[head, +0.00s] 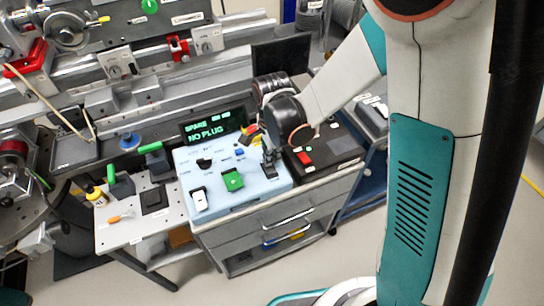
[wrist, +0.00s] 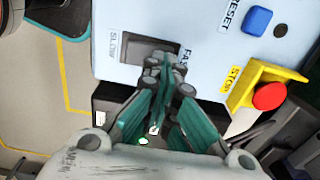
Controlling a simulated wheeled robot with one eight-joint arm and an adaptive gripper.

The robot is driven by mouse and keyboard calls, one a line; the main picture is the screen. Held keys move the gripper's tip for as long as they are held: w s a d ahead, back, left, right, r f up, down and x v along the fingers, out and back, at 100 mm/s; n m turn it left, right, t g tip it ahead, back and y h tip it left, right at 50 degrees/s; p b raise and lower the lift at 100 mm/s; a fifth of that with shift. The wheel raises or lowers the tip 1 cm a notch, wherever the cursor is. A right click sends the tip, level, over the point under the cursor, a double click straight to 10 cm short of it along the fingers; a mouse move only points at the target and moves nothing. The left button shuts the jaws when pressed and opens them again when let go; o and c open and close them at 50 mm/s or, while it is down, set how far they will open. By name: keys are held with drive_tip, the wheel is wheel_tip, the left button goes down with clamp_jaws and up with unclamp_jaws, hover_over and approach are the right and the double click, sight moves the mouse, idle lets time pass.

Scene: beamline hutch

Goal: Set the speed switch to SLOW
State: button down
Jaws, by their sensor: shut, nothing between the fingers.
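The light blue control panel (head: 262,188) lies below the display in the head view. In the wrist view its face (wrist: 205,50) carries a SLOW label (wrist: 115,46) on the left and a FAST label (wrist: 182,62) on the right. A dark switch plate (wrist: 138,47) lies between these labels. My gripper (wrist: 160,68) is shut and empty, with its tips over the plate beside FAST. The tips hide most of the switch, so its position and any contact cannot be told. In the head view my gripper (head: 268,168) is at the panel's right end.
In the wrist view, a blue RESET button (wrist: 258,20) and a red STOP button (wrist: 269,96) on a yellow housing sit right of my gripper. In the head view, a black box (head: 335,148) stands right of the panel and a display (head: 212,124) behind it.

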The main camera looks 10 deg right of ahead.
drive_tip(key=shift+s, duration=0.2)
drive_tip(key=shift+s+d+r, duration=0.2)
drive_tip(key=shift+s+r, duration=0.05)
drive_tip(key=shift+s, duration=0.3)
drive_tip(key=shift+w+r+p, duration=0.15)
drive_tip(key=shift+r+p, duration=0.35)
drive_tip(key=shift+r, duration=0.05)
wheel_tip(320, 180, up, 12)
drive_tip(key=w+p, duration=0.2)
drive_tip(key=p, duration=0.3)
drive_tip(key=shift+w+a+r, duration=0.25)
drive_tip(key=shift+w+a, duration=0.05)
drive_tip(key=shift+a, duration=0.1)
drive_tip(key=shift+r, duration=0.1)
